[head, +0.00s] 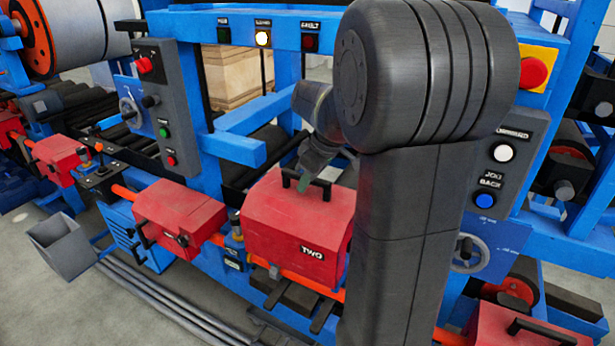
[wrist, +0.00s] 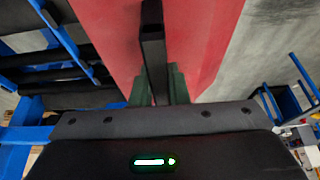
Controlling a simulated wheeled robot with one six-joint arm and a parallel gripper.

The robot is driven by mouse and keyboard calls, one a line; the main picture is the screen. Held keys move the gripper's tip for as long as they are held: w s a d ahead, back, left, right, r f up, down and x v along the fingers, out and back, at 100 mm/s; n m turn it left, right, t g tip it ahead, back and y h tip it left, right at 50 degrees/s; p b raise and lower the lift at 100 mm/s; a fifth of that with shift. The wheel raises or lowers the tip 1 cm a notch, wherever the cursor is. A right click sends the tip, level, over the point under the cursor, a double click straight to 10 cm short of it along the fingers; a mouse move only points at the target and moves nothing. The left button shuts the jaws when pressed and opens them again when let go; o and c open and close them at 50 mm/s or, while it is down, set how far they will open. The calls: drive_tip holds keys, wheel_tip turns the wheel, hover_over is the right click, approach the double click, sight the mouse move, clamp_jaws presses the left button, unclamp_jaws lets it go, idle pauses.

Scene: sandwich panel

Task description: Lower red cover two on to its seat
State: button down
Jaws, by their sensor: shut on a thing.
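Red cover two (head: 290,225), a box-like red hood with a "TWO" label, is in the middle of the head view. My gripper (head: 304,184) is shut on the black handle (head: 288,175) on its top. In the wrist view the handle (wrist: 153,45) runs between the green-grey fingers (wrist: 158,88), with the red top (wrist: 205,35) behind it. The cover looks roughly level, its lower edge close above an orange rail (head: 325,290). Dark supports (head: 292,296) show below it. Whether cover and seat touch cannot be told; my arm hides its right side.
Another red cover (head: 180,215) sits close on the left, and one more (head: 515,332) at bottom right. A blue frame crossbeam (head: 235,148) and a control panel (head: 165,110) stand behind. A grey bin (head: 62,245) is at the left. Open floor lies in front.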

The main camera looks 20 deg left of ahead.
drive_tip(key=shift+f+b, duration=0.3)
drive_tip(key=shift+f, duration=0.4)
drive_tip(key=shift+f+b, duration=0.2)
drive_tip(key=shift+b, duration=1.05)
drive_tip(key=shift+d+b, duration=0.1)
drive_tip(key=shift+b, duration=0.35)
wheel_tip(320, 180, down, 19)
drive_tip(key=b, duration=1.4)
drive_tip(key=shift+f+b, duration=0.35)
drive_tip(key=shift+f, duration=0.1)
idle(1.3)
drive_tip(key=c, duration=1.3)
unclamp_jaws()
